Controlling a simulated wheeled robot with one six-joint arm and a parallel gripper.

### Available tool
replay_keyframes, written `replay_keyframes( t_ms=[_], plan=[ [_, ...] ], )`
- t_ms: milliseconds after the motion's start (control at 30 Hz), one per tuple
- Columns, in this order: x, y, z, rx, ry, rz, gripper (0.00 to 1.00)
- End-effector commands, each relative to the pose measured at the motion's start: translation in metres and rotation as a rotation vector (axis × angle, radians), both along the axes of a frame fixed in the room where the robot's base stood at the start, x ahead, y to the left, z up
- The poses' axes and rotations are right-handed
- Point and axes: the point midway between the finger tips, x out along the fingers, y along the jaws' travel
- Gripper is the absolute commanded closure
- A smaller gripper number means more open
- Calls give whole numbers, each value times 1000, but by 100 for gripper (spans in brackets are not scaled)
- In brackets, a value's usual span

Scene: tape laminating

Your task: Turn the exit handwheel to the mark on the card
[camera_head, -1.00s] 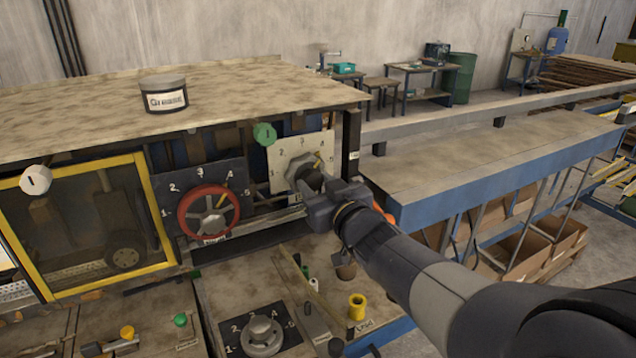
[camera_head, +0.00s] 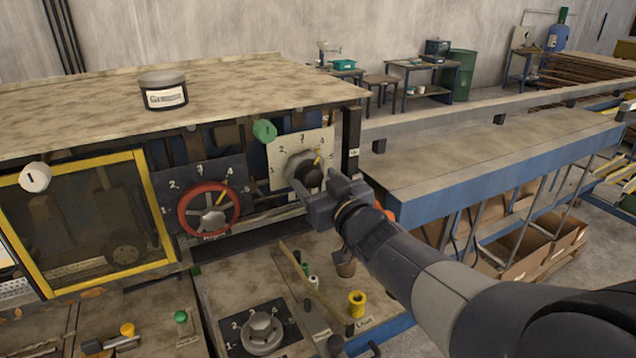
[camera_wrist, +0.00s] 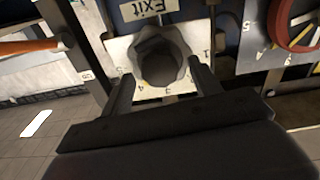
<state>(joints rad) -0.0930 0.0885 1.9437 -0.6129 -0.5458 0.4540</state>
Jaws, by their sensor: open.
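The exit handwheel is a grey lobed knob with a dark centre (camera_head: 303,172), set on a white numbered card (camera_head: 281,153). A yellow mark shows at the knob's upper right, near the 4. In the wrist view the handwheel (camera_wrist: 163,62) appears upside down, beside a sign reading "Exit" (camera_wrist: 148,8). My gripper (camera_wrist: 161,72) is open, with one finger on each side of the handwheel's near edge. I cannot tell whether the fingers touch it. In the head view my gripper (camera_head: 318,190) is at the handwheel's lower right and partly covers the card.
A red handwheel (camera_head: 209,208) on a dark numbered plate is close on the left. A green tag (camera_head: 264,131) hangs above. Below, the bench holds a grey knob (camera_head: 261,332) and a yellow spool (camera_head: 357,304). A blue-edged table (camera_head: 480,165) stands to the right.

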Motion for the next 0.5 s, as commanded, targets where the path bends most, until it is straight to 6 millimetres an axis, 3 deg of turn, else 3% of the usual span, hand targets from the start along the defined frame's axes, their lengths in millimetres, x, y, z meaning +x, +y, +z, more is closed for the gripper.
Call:
replay_keyframes(
  t_ms=[500],
  plan=[
    [-72, -31, 1, 0, -2, -3, 41]
  ],
)
